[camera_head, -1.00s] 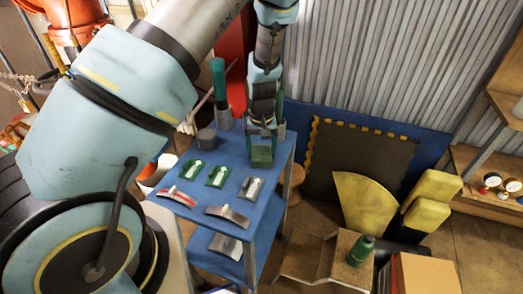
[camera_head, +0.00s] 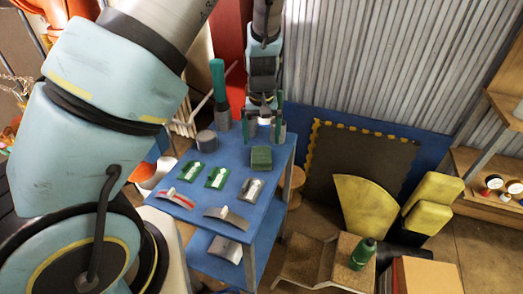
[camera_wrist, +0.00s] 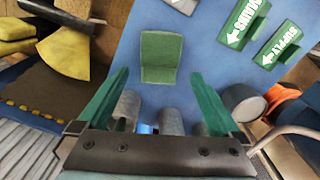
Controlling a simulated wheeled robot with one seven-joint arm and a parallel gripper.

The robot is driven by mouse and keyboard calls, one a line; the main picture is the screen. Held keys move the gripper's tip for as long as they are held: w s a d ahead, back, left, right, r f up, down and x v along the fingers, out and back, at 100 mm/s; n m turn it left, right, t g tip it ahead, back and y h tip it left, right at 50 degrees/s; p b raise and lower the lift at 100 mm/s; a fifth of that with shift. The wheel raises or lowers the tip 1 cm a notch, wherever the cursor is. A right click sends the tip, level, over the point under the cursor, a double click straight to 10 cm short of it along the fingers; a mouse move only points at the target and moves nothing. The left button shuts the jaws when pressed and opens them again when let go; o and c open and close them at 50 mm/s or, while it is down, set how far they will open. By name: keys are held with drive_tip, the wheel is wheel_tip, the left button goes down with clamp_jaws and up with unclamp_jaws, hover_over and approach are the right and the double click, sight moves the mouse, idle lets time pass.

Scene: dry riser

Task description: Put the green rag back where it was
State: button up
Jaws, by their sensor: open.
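In the wrist view the rag (camera_wrist: 161,56) lies on bare blue surface, beyond and between my fingertips. My gripper (camera_head: 262,125) is open and empty, above the table's back part and apart from the rag. Its two green fingers also show in the wrist view (camera_wrist: 160,78).
Grey cylinders stand along the table's back, one (camera_head: 206,141) at the left and another (camera_head: 222,117) holding a green-handled item. Several labelled plates, such as a green sign (camera_head: 217,177), lie in front. A grey bracket (camera_head: 226,217) sits at the front edge.

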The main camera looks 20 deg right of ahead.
sight(261, 154)
wheel_tip(261, 154, up, 5)
drive_tip(key=s+a+r+n, duration=0.1)
drive_tip(key=a+r, duration=0.2)
drive_tip(key=a, duration=0.7)
drive_tip(key=s+a+r+n+t, duration=0.1)
drive_tip(key=a+r, duration=0.2)
drive_tip(key=a, duration=0.7)
drive_tip(key=s+a+r+n, duration=0.1)
drive_tip(key=s+a+r, duration=0.1)
drive_tip(key=a, duration=0.8)
drive_tip(key=shift+a+r+t+b, duration=0.15)
drive_tip(key=shift+r+t+b, duration=0.2)
drive_tip(key=shift+r, duration=0.25)
